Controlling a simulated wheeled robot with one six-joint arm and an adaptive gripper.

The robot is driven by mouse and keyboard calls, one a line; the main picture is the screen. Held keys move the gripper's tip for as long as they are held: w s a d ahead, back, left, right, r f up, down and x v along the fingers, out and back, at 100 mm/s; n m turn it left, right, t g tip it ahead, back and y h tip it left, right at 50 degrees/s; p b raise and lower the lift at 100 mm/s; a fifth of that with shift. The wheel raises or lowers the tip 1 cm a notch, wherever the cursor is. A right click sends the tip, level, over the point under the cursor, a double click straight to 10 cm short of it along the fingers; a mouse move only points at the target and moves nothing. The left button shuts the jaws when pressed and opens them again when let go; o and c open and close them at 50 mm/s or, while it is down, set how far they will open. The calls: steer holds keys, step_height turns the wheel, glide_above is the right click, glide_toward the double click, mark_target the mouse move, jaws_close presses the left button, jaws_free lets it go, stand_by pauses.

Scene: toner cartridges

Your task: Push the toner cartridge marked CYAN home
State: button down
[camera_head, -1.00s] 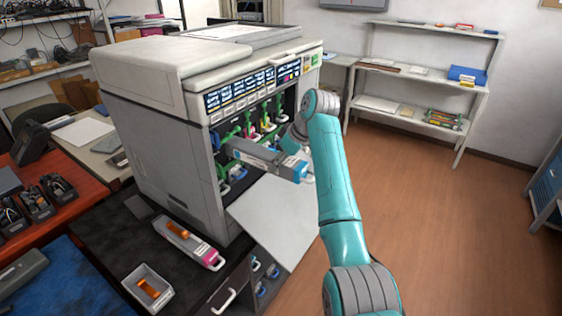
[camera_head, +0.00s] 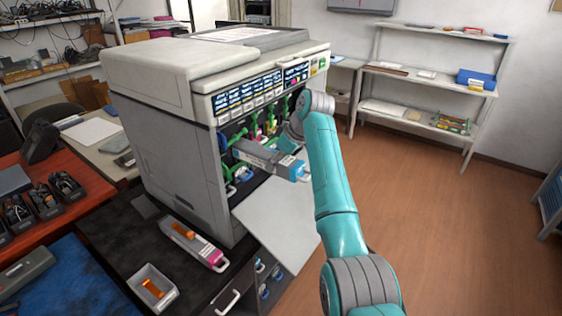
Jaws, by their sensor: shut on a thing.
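A long grey toner cartridge (camera_head: 262,157) with a blue end and a white handle sticks out of the open front of the large printer (camera_head: 165,110). Its far end is inside the bay; its blue end points right, over the lowered front door (camera_head: 275,215). I cannot read a CYAN mark on it. My gripper (camera_head: 297,162) is at the blue outer end and shut on it, but its fingers are mostly hidden behind my arm. Green levers (camera_head: 240,137) and coloured cartridge ends show inside the bay.
A cartridge with a magenta end (camera_head: 195,243) lies on the dark table, near a grey bin (camera_head: 152,286) with an orange piece. Shelves (camera_head: 425,97) stand at the back right. The wooden floor (camera_head: 410,190) on the right is clear.

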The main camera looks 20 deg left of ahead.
mark_target(290, 161)
steer(key=shift+w+a+r, duration=0.1)
steer(key=shift+a, duration=0.15)
stand_by(0.6)
steer(key=shift+c, duration=1.1)
jaws_free()
steer(key=shift+f, duration=0.25)
steer(key=shift+s+d, duration=0.25)
steer(key=shift+d, duration=0.4)
steer(key=shift+s+d, duration=0.25)
steer(key=shift+d, duration=0.35)
steer(key=shift+s+d, duration=0.25)
steer(key=shift+d, duration=0.4)
